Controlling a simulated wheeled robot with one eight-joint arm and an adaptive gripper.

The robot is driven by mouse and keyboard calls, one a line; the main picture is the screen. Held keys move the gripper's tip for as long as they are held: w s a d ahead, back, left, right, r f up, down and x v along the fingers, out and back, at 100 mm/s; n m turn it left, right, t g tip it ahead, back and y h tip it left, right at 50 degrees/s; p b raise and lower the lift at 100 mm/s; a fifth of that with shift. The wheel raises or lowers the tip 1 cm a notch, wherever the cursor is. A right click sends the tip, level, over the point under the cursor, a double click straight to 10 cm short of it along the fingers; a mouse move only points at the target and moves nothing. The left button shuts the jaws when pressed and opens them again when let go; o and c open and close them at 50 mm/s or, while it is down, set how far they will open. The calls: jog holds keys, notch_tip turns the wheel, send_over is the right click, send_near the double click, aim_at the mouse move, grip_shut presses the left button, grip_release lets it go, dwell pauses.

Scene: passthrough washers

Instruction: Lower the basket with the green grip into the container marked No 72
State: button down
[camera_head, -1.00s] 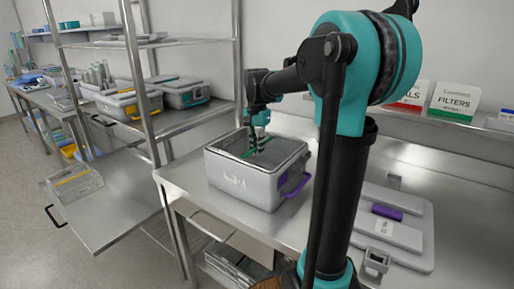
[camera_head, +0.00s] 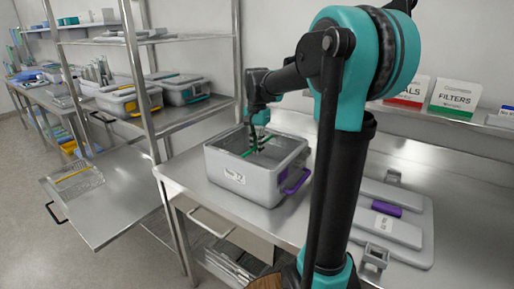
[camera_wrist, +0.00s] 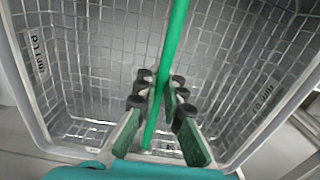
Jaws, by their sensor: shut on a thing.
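The grey container marked No 72 (camera_head: 240,182) stands open on the steel table, with a purple handle on its right side. My gripper (camera_head: 256,148) points down into its opening and is shut on the green grip (camera_head: 249,153) of the basket. In the wrist view, the green grip (camera_wrist: 172,45) runs between the fingers (camera_wrist: 160,90). The wire mesh basket (camera_wrist: 90,60) spreads below and around them, within a grey rim. The basket's mesh is mostly hidden in the head view. I cannot tell whether its bottom touches the container floor.
A grey lid with a purple handle (camera_head: 387,210) lies on the table to the right. A wire basket with a yellow grip (camera_head: 75,182) sits on a low steel surface at left. Other lidded containers (camera_head: 130,102) stand on the shelf behind. Signs (camera_head: 453,98) line the back ledge.

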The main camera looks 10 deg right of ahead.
jog(key=shift+f, duration=3.85)
dwell(2.0)
jog(key=c, duration=1.6)
grip_release()
jog(key=shift+o, duration=0.3)
jog(key=o, duration=0.5)
jog(key=shift+r, duration=0.1)
jog(key=shift+r, duration=3.45)
